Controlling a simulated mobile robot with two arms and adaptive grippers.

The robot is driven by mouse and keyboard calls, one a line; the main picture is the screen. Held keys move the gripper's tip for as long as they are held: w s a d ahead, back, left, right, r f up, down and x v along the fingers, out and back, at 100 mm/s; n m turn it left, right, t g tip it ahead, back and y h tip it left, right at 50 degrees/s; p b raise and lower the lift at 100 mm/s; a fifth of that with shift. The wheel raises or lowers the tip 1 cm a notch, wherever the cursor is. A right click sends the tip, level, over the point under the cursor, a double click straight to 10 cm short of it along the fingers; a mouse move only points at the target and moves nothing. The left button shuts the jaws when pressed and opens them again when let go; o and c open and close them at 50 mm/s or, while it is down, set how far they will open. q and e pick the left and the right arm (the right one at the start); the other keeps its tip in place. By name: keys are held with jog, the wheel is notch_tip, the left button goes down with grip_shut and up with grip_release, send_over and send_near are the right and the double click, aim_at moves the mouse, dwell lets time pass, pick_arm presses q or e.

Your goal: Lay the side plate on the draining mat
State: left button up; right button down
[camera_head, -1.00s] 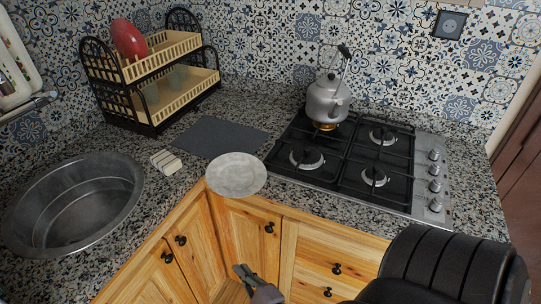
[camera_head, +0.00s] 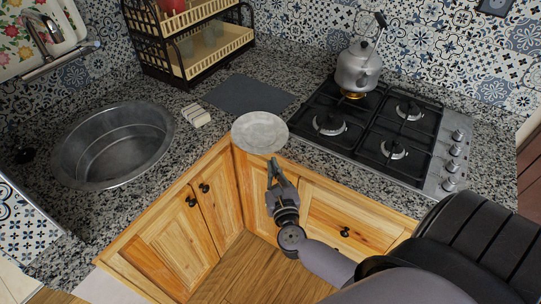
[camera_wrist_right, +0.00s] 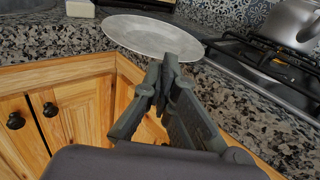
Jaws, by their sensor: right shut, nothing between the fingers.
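The side plate (camera_head: 259,133) is pale grey and round. It lies flat on the granite counter at the inner corner, its near rim close to the counter edge. The draining mat (camera_head: 249,94) is a dark grey rectangle lying flat just behind the plate, bare on top. My right gripper (camera_head: 273,165) is shut and empty, just in front of the plate and apart from it in the head view. In the right wrist view the fingertips (camera_wrist_right: 168,66) overlap the near rim of the plate (camera_wrist_right: 152,35); contact cannot be told. My left gripper is not in view.
A round metal sink (camera_head: 112,145) is at the left, with a cream sponge-like block (camera_head: 196,115) beside it. A two-tier dish rack (camera_head: 190,45) stands behind the mat. A gas hob (camera_head: 372,130) with a kettle (camera_head: 358,68) over a lit burner is at the right.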

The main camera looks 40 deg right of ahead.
aim_at(267, 151)
jog(key=shift+p+x, duration=0.35)
jog(key=shift+x, duration=1.35)
jog(key=b+x, duration=0.2)
jog(key=x, duration=0.5)
jog(key=shift+f, duration=0.1)
jog(key=shift+s+a, duration=0.1)
jog(key=shift+a, duration=0.15)
